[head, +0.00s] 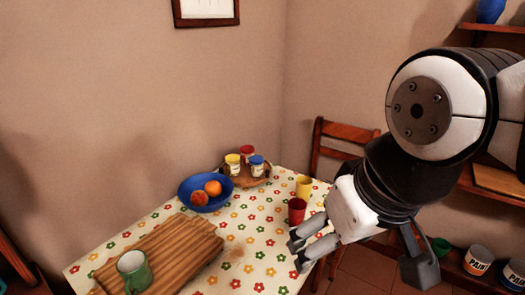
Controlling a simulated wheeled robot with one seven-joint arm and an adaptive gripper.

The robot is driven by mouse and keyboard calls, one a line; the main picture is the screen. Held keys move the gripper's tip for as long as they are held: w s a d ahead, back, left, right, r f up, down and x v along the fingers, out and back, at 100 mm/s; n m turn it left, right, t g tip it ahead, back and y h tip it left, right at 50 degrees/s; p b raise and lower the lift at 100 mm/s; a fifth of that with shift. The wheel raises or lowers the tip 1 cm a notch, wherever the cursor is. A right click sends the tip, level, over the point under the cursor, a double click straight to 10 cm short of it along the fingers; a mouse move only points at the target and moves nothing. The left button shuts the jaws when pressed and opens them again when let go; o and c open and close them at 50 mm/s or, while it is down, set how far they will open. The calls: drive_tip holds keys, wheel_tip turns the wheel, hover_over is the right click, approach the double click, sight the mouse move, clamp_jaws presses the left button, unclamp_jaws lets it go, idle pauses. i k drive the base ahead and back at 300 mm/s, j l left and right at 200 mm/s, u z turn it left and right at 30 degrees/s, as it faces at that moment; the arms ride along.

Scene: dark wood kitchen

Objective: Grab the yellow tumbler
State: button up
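The yellow tumbler (304,187) stands upright near the right edge of the flowered tablecloth, just behind a red tumbler (297,210). The red tumbler overlaps or nearly overlaps its lower part in this view. My gripper (296,253) is in front of and below both tumblers in the picture, by the table's right side. Its two fingers point left and are apart, with nothing seen between them. I cannot tell its exact height over the table.
A blue bowl (184,191) with fruit and a wooden tray (249,179) with several small jars stand at the back of the table (255,254). A wooden board (185,245) carries a green mug (133,270). A wooden chair (318,150) stands behind the right side.

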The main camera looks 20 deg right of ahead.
sight(304, 191)
drive_tip(key=l+z, duration=0.3)
drive_tip(key=l, duration=0.2)
drive_tip(key=i+l, duration=0.35)
drive_tip(key=i, duration=0.15)
drive_tip(key=i+l, duration=0.35)
drive_tip(key=i, duration=0.15)
